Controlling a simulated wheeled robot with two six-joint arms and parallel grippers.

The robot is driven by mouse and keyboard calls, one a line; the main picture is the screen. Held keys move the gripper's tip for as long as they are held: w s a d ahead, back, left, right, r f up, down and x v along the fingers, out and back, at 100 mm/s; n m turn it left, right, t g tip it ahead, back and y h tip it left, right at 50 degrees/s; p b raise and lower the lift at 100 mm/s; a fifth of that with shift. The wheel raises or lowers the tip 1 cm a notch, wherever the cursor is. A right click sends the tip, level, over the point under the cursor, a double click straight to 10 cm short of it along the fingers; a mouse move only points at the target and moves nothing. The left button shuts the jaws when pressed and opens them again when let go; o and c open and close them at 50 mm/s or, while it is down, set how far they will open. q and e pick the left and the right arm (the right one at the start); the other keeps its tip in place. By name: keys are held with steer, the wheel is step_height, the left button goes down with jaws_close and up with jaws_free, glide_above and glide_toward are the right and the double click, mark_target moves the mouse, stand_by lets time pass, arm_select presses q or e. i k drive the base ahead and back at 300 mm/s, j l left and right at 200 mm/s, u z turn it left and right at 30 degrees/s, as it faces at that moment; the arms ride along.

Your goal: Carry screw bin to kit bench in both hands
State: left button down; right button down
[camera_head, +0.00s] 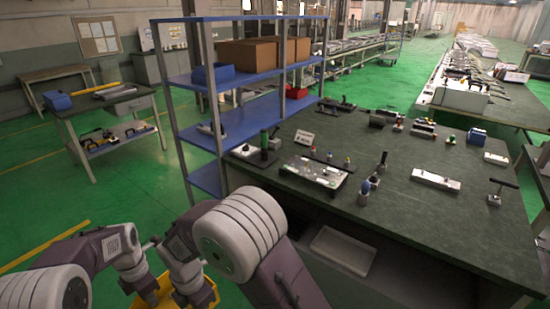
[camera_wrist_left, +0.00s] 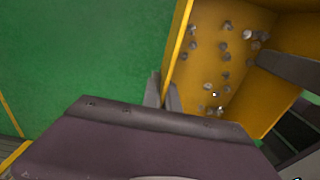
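The yellow screw bin (camera_head: 207,297) shows in part at the bottom of the head view, in front of me and below my arms. In the left wrist view the bin (camera_wrist_left: 205,60) is close, with several small grey screws on its floor. My left gripper (camera_head: 148,291) is at the bin's left side. In the left wrist view its fingers (camera_wrist_left: 164,92) stand close together on either side of the bin's wall, shut on it. A grey bar (camera_wrist_left: 290,70) reaches into the bin from the right. My right arm's wrist (camera_head: 184,268) is over the bin; its fingertips are hidden.
A dark green bench (camera_head: 420,215) with tools and fixtures fills the right. A blue shelf rack (camera_head: 245,122) with cardboard boxes stands at its left end. A smaller workbench (camera_head: 105,104) is at the back left. Green floor (camera_head: 140,190) between them is clear.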

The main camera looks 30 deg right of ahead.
mark_target(461, 232)
steer(key=i+l+z, duration=0.1)
steer(key=l+z, duration=0.35)
steer(key=i+l+z, duration=0.15)
steer(key=l+z, duration=0.3)
steer(key=i+l+z, duration=0.2)
steer(key=l+z, duration=0.3)
steer(key=i+l+z, duration=0.2)
steer(key=z, duration=0.25)
steer(key=i+l+z, duration=0.15)
steer(key=i+z, duration=0.3)
steer(key=i+l+z, duration=0.1)
steer(key=z, duration=0.35)
steer(key=i, duration=0.1)
